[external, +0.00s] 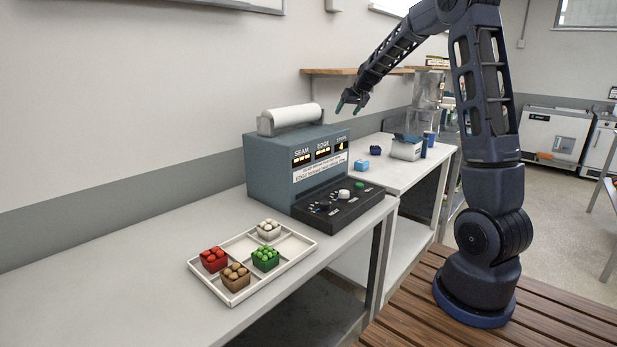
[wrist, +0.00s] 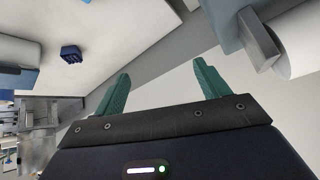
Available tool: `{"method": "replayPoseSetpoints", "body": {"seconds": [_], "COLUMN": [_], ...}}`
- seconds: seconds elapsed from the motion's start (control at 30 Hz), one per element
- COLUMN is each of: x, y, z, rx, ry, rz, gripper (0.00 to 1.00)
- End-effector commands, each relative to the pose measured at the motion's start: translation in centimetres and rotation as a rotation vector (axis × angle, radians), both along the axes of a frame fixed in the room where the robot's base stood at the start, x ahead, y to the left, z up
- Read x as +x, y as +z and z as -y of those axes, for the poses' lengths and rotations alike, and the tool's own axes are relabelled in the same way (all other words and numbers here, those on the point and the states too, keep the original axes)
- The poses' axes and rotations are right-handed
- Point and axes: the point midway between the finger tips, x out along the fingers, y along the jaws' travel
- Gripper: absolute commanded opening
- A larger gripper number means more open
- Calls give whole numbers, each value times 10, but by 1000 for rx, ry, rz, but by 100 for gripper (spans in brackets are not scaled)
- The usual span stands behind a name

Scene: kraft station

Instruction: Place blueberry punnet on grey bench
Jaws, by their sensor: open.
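The blueberry punnet, a small dark blue box (external: 376,155), sits on the far white-topped bench (external: 400,177) beyond the machine. It also shows at the upper left of the wrist view (wrist: 71,54). A grey bench (external: 110,262) runs along the wall at the near left. My gripper (external: 349,104) is in the air above and behind the teal machine, apart from the punnet. In the wrist view its two green fingers (wrist: 162,75) are spread, with nothing between them.
A teal machine (external: 265,172) with a white roll stands on the grey bench. A white divided tray (external: 222,288) holds red, brown, green and white punnets. A light blue block (external: 362,164) and a grey box (external: 406,149) are near the blueberry punnet. The grey bench's left part is clear.

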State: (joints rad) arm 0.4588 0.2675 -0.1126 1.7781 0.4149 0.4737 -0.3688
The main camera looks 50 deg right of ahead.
Motion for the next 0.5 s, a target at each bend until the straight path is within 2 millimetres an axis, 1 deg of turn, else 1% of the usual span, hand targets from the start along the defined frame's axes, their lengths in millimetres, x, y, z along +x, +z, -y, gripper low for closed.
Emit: {"method": "replayPoseSetpoints", "body": {"seconds": [0.03,0.07,0.1,0.17,0.2,0.27,0.3,0.37,0.4,0.47,0.5], "x": [-9,-15,-22,-35,-44,-59,-69,-85,-95,-112,-124], "y": [12,17,24,33,39,46,51,57,61,65,68], "z": [-24,-37,-54,-78,-94,-117,-133,-154,-169,-190,-204], "rx": [4,9,14,20,25,29,32,36,39,40,41], "ry": [25,37,54,78,95,118,134,157,173,196,212], "rz": [-3,-6,-12,-20,-27,-36,-44,-54,-61,-72,-80], "gripper": [74,74,74,74,74,74,74,74,74,74,74]}}
